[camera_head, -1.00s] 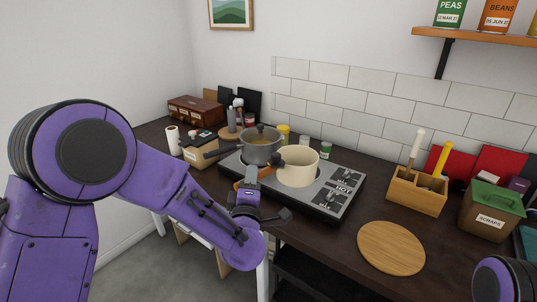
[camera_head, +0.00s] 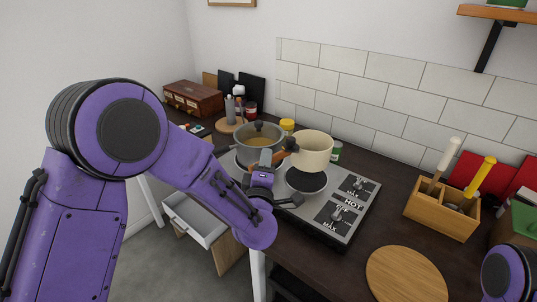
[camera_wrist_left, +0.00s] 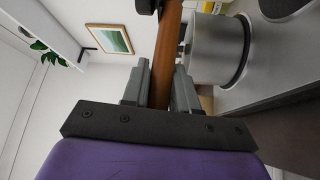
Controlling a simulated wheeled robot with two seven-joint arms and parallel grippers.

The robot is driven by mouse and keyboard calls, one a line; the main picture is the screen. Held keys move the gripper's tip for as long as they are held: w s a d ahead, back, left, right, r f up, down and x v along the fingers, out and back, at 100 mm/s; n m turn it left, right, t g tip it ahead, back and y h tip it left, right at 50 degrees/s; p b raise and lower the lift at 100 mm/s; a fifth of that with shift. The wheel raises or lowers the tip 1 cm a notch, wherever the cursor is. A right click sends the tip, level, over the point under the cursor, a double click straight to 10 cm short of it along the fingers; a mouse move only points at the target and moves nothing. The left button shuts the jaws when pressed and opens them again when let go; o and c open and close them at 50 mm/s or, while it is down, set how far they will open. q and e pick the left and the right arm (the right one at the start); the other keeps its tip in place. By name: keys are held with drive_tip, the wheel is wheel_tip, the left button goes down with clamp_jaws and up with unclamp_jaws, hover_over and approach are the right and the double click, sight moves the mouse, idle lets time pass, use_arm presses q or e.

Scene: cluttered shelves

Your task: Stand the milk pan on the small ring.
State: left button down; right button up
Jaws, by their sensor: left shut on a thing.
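The cream milk pan (camera_head: 312,150) with a brown wooden handle is in the head view, upright and above the hob. A dark round ring (camera_head: 306,181) shows bare below it on the hob (camera_head: 338,208); I cannot tell whether it is the small one. My left gripper (camera_head: 270,162) is shut on the pan's handle. In the left wrist view the handle (camera_wrist_left: 168,62) runs between the fingers (camera_wrist_left: 158,84). My right gripper is not in view.
A grey lidded pot (camera_head: 258,142) stands on the hob beside the pan, to its left; it also shows in the left wrist view (camera_wrist_left: 215,50). Behind are small jars (camera_head: 336,151). To the right are a wooden utensil box (camera_head: 440,212) and a round board (camera_head: 405,276).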

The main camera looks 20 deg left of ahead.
use_arm(q)
drive_tip(key=shift+s+f, duration=0.15)
drive_tip(key=shift+f, duration=0.05)
drive_tip(key=shift+s+a+f+b, duration=0.1)
drive_tip(key=shift+s+f+b, duration=0.45)
drive_tip(key=shift+s+b, duration=0.3)
drive_tip(key=f+b, duration=0.2)
drive_tip(key=f, duration=0.1)
drive_tip(key=shift+w+f+b, duration=0.3)
drive_tip(key=shift+w, duration=0.05)
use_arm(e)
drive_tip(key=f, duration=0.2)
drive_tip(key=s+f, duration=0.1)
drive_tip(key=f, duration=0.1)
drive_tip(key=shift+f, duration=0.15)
use_arm(q)
drive_tip(key=shift+w+f, duration=0.1)
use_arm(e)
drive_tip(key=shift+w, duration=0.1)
use_arm(q)
drive_tip(key=shift+f+b, duration=0.3)
drive_tip(key=shift+b, duration=0.15)
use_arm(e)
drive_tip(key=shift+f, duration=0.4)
use_arm(q)
drive_tip(key=c, duration=0.8)
unclamp_jaws()
